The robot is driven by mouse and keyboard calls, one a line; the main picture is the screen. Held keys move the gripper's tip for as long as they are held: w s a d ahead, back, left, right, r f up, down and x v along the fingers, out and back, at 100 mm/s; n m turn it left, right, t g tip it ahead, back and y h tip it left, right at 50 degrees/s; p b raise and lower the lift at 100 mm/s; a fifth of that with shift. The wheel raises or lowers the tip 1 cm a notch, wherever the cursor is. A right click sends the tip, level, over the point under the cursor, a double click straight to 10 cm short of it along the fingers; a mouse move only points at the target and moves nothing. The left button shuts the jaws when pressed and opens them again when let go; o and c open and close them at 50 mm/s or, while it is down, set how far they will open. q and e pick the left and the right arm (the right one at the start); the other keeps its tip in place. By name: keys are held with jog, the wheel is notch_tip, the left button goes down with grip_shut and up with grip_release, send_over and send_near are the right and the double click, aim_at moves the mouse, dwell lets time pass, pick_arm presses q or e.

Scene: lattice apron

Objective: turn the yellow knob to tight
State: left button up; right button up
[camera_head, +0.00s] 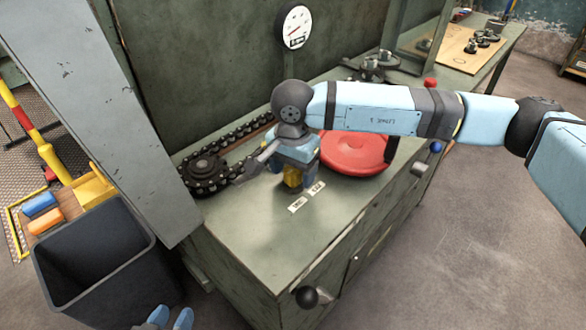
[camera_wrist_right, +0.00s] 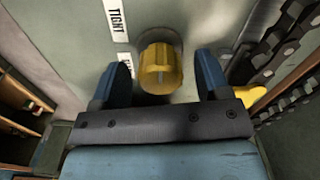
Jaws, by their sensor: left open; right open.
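The yellow knob (camera_head: 292,179) stands on the green bench top, mostly hidden by my right gripper in the head view. In the right wrist view the knob (camera_wrist_right: 160,70) shows whole, with a pale line on its face. My right gripper (camera_wrist_right: 162,72) is open, one blue finger on each side of the knob with visible gaps. A white label reading TIGHT (camera_wrist_right: 117,18) lies beside the knob; a second label (camera_wrist_right: 125,63) is partly hidden by a finger. My left gripper (camera_head: 170,317) is open and empty at the bottom edge of the head view.
A chain on a dark sprocket (camera_head: 206,174) lies left of the knob. A red round disc (camera_head: 355,154) is to its right. A gauge (camera_head: 296,27) hangs behind. A dark bin (camera_head: 85,255) stands left of the bench. The bench's front area is clear.

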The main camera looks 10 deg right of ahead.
aim_at(293, 169)
pick_arm(q)
jog(key=shift+s+a+f+g+y+p, duration=0.15)
jog(key=shift+s+a+f+g+p, duration=0.15)
jog(key=shift+f+p, duration=0.2)
jog(key=shift+s+a+f+g+y+p, duration=0.15)
jog(key=shift+a+f+g+p, duration=0.05)
jog(key=shift+a+f+p, duration=0.25)
pick_arm(e)
notch_tip(293, 169, up, 14)
pick_arm(q)
jog(key=shift+d+r, duration=0.15)
pick_arm(e)
jog(key=shift+f, duration=0.1)
